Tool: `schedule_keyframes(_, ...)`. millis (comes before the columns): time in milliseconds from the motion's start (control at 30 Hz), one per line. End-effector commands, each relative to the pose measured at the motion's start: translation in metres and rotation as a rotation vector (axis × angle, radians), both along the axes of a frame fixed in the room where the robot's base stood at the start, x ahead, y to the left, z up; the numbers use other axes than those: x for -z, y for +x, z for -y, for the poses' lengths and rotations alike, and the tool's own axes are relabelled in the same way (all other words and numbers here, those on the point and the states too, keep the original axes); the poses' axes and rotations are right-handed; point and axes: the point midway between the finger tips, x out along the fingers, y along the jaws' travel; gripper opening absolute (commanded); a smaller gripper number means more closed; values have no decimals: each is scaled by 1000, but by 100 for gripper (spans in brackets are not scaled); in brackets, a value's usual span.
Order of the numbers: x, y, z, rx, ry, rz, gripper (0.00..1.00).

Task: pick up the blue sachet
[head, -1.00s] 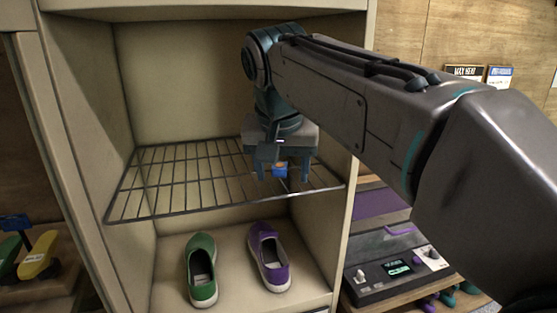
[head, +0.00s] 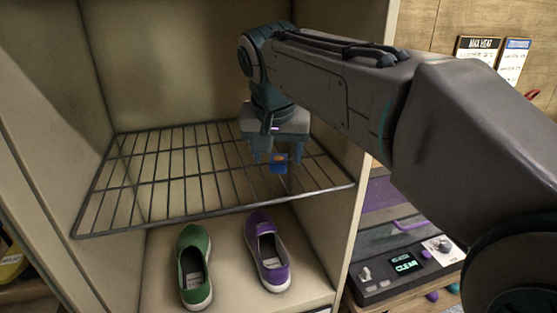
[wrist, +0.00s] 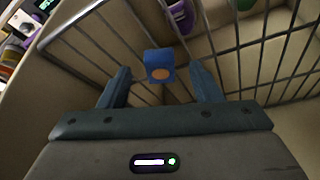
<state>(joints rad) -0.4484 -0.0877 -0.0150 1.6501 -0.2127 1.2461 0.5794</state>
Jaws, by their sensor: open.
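The blue sachet (head: 278,163) is small, with an orange spot, and is at the right part of the wire rack (head: 160,184) in the head view. In the wrist view the sachet (wrist: 159,65) lies between and slightly beyond my fingertips, with bars of the rack around it. My gripper (head: 277,162) points down at the rack with its fingers on either side of the sachet. In the wrist view my gripper (wrist: 160,72) is open, and a gap shows between each finger and the sachet. I cannot tell its exact height above the rack.
A green shoe (head: 194,266) and a purple shoe (head: 267,252) stand on the cabinet floor below the rack. The cabinet's right wall (head: 352,130) is close to my arm. A control box (head: 405,265) stands outside to the right. The rack's left side is empty.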

Motion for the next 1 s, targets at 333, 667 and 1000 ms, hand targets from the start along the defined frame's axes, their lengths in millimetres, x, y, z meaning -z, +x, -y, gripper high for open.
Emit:
schedule_keyframes(333,20,9,1,0,0,1,58)
schedule_keyframes(667,20,8,1,1,0,0,10)
schedule_keyframes(1000,19,8,0,1,1,1,6)
